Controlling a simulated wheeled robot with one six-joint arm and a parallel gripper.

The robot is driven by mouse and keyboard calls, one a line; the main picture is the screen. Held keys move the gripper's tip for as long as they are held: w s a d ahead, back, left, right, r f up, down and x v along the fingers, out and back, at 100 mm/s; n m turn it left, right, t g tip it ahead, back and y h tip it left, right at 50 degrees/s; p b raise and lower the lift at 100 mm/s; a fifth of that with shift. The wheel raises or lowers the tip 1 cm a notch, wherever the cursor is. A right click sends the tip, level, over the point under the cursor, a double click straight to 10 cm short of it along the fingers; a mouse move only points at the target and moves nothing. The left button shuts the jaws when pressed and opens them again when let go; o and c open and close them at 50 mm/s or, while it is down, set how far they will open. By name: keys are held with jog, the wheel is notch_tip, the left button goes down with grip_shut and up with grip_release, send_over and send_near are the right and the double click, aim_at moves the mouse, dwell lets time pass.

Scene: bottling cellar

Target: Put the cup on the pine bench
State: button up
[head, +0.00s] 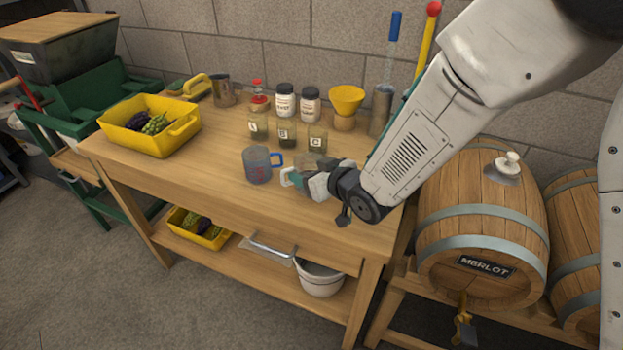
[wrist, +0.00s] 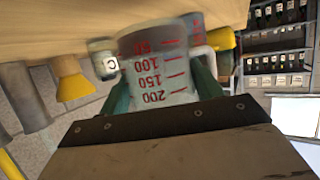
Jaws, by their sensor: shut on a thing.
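A clear measuring cup with red graduation marks (wrist: 160,68) is between the fingers of my gripper (wrist: 163,88), which is shut on it. In the wrist view it appears upside down against the camera. In the head view my gripper (head: 308,180) is over the front right part of the pine bench (head: 205,150). There the cup is mostly hidden, with a pale handle (head: 287,177) showing at its left. I cannot tell whether the cup touches the bench top. A second jug with a blue handle (head: 257,165) stands on the bench just left of my gripper.
Lettered jars (head: 287,136), white-labelled bottles, a yellow funnel (head: 346,98) and a metal cylinder (head: 380,110) stand behind my gripper. A yellow crate (head: 150,142) is at the bench's left. The bench front left of the blue-handled jug is clear. A Merlot barrel (head: 480,235) is at right.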

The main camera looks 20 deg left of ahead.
jog(key=shift+w, duration=0.45)
jog(key=shift+s+a+f, duration=0.1)
jog(key=shift+f, duration=1.7)
jog(key=shift+f, duration=0.15)
jog(key=o, duration=1)
jog(key=shift+o, duration=0.2)
jog(key=shift+s+d+r, duration=0.1)
jog(key=shift+d+r, duration=0.1)
jog(key=shift+r, duration=0.1)
jog(key=v, duration=1.1)
jog(key=shift+s+d, duration=0.15)
jog(key=shift+s, duration=0.1)
